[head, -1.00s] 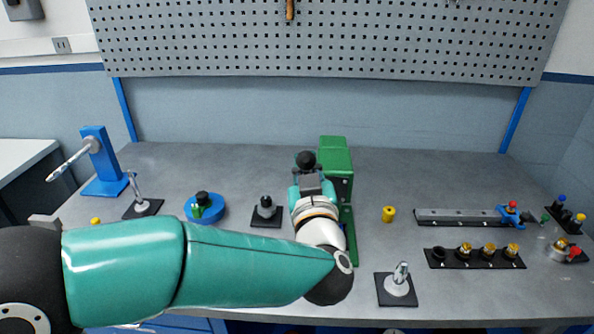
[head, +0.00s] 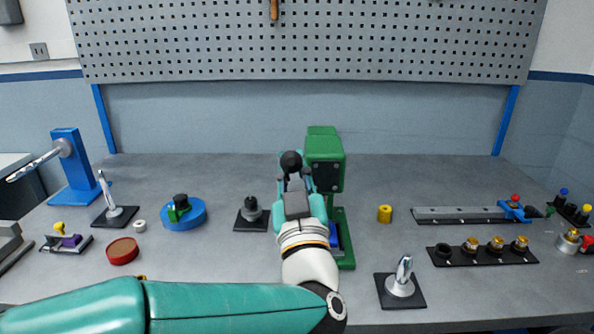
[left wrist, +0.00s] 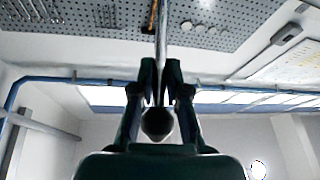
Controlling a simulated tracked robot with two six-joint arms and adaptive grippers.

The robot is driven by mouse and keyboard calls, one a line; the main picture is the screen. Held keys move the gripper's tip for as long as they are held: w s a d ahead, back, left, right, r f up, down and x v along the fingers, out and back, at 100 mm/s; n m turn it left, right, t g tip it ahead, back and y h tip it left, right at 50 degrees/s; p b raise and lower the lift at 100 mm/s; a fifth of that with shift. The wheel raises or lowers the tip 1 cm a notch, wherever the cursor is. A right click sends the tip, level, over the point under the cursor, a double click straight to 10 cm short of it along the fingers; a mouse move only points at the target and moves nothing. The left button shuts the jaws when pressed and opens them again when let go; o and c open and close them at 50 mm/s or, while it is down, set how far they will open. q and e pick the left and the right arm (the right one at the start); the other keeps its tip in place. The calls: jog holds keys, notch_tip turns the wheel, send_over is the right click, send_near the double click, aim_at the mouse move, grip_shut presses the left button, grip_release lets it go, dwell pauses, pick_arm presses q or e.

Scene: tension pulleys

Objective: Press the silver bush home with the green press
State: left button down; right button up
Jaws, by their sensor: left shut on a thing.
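The green press (head: 326,142) stands near the middle of the bench, partly behind my left arm. Its black ball knob (head: 291,161) is to the left of its head. My left gripper (head: 293,178) is at this knob and shut on the lever. In the left wrist view the knob (left wrist: 157,123) and a thin rod (left wrist: 161,50) show between the closed fingers (left wrist: 161,95). A blue part (head: 334,237) shows low on the press, mostly hidden by my arm. I cannot make out the silver bush. My right gripper is not in view.
Left of the press are a black stand (head: 251,214), a blue round fixture (head: 186,214), a red disc (head: 122,251) and a small white ring (head: 139,225). Right are a yellow cylinder (head: 385,214), a grey rail (head: 458,215) and a silver post on a black plate (head: 401,282).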

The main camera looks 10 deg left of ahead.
pick_arm(q)
jog(key=shift+d+f, duration=0.1)
jog(key=shift+f, duration=0.55)
jog(key=c, duration=1.4)
grip_release()
jog(key=shift+c, duration=0.2)
jog(key=shift+o, duration=1.3)
jog(key=shift+r, duration=0.25)
jog(key=shift+s, duration=0.1)
jog(key=v, duration=1.2)
